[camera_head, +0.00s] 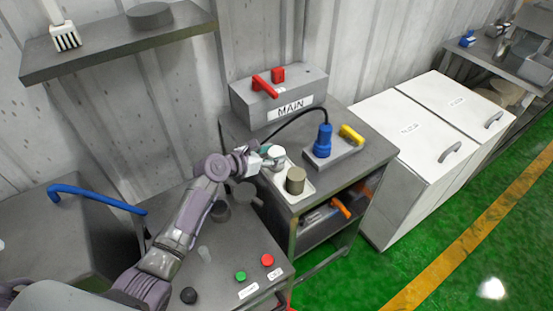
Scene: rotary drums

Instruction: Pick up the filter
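A beige cylinder (296,180), which may be the filter, stands upright on a small white tray (303,194) on the grey cabinet top. A smaller white, round-topped piece (277,152) is at the tray's back end; it could also be the filter. My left arm reaches in from the lower left, and its gripper (266,160) is at this white piece, to the left of and behind the beige cylinder. The fingers are too small and partly hidden to tell whether they are open or grip the piece. My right gripper is out of view.
A grey MAIN box (280,95) with red switches stands behind the tray. A blue plug (323,141) with a black cable and a yellow part (351,134) are to the right.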

